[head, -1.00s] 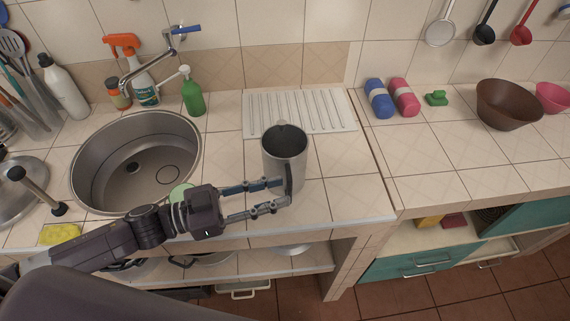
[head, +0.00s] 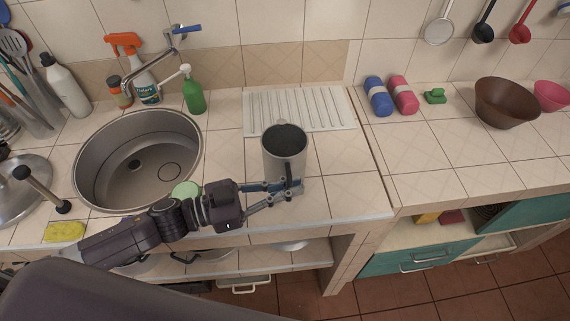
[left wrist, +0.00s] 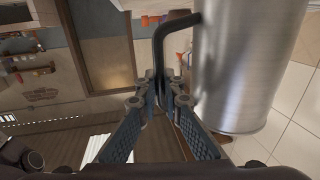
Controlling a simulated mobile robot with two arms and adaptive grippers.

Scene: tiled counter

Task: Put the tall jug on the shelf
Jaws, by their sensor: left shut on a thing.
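The tall jug (head: 284,152) is a grey metal cylinder with a dark handle, standing upright on the tiled counter near its front edge, right of the sink. My left gripper (head: 291,187) is at the jug's near side, its fingers closed on the handle. In the left wrist view the jug (left wrist: 243,70) fills the right side, and the fingertips (left wrist: 166,88) meet around the lower part of the handle. The shelf (head: 300,258) is under the counter, with pale dishes on it. My right gripper is not seen.
The sink (head: 138,166) lies left of the jug and a ribbed drainboard (head: 299,110) behind it. A green soap bottle (head: 193,94) stands behind the sink. Blue (head: 378,97) and pink (head: 403,95) rolled items and a brown bowl (head: 507,103) sit on the right counter.

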